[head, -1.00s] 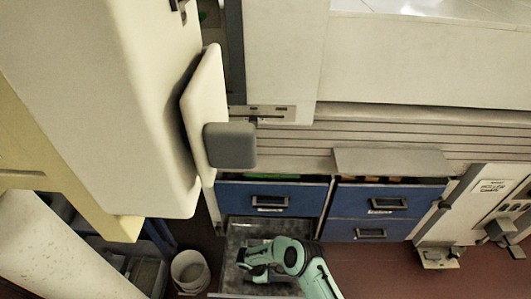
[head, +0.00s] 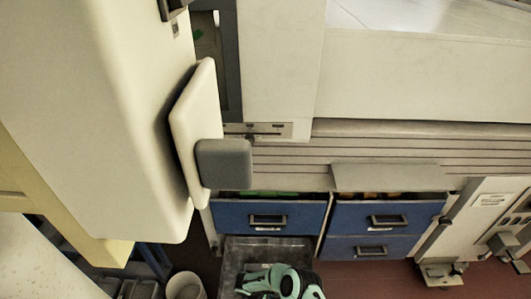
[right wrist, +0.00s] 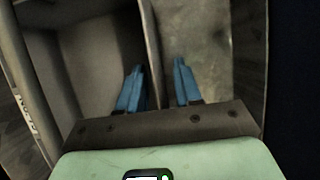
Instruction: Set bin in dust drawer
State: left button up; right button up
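The open drawer (head: 268,249) is pulled out low beneath the left blue drawer front, with a worn grey metal interior. My right gripper (head: 250,284) is down in it, at the bottom edge of the head view. In the right wrist view a grey bin (right wrist: 85,75) lies to the left inside the drawer, and bare drawer floor (right wrist: 215,50) shows to the right. The blue fingers of my right gripper (right wrist: 158,85) are apart, one on each side of the bin's thin wall, with a gap visible at the right finger. My left gripper is out of view.
Blue drawer fronts with handles (head: 268,220) (head: 388,221) stand under the ribbed machine side. A pale bucket (head: 186,286) stands on the floor left of the open drawer. A large cream housing (head: 95,110) fills the left.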

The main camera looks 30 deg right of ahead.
jog(key=shift+r, duration=0.25)
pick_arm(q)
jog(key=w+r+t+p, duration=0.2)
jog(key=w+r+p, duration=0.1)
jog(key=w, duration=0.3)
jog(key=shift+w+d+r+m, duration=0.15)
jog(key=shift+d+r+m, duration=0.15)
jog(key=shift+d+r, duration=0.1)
pick_arm(e)
jog(key=v, duration=1.2)
jog(key=shift+r, duration=0.25)
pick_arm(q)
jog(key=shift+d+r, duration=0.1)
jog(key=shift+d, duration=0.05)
pick_arm(e)
jog(key=shift+s+d, duration=0.15)
